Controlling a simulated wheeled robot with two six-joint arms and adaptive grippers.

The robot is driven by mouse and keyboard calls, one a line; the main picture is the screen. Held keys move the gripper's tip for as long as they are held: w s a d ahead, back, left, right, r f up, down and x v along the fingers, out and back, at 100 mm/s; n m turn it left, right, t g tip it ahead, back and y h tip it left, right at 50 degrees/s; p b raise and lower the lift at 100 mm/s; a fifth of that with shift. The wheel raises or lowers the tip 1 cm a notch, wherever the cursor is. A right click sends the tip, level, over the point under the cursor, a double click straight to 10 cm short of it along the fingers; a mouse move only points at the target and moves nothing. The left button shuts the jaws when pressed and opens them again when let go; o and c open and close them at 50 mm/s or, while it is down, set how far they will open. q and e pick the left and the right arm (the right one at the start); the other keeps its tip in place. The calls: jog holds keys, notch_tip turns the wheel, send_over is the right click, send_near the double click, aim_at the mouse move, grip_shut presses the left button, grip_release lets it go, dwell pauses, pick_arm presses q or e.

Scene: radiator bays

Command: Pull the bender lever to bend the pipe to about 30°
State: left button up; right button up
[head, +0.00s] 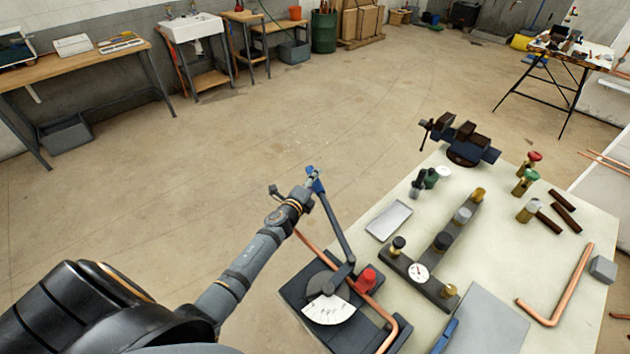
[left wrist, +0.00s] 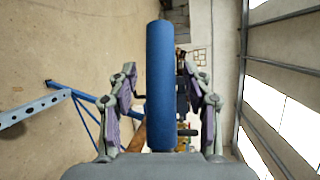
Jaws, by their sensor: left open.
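The bender (head: 298,288) sits at the near left corner of the table, with a white scale plate (head: 328,310) on it. Its grey lever (head: 336,232) rises up and to the left and ends in a blue grip (head: 317,185). A copper pipe (head: 312,243) runs through the bender beside the lever. My left gripper (head: 301,190) is at the lever's grip end. In the left wrist view the blue grip (left wrist: 160,85) stands upright between the two spread fingers, with gaps visible on both sides. My right gripper is not in view.
The table (head: 400,260) also holds a vise (head: 462,140), a gauge manifold (head: 418,272), a grey tray (head: 389,220), valves and a bent copper pipe (head: 565,290). The floor (head: 250,150) left of and behind the bender is clear.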

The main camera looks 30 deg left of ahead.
pick_arm(q)
jog(key=shift+w, duration=0.15)
grip_shut()
dwell(0.4)
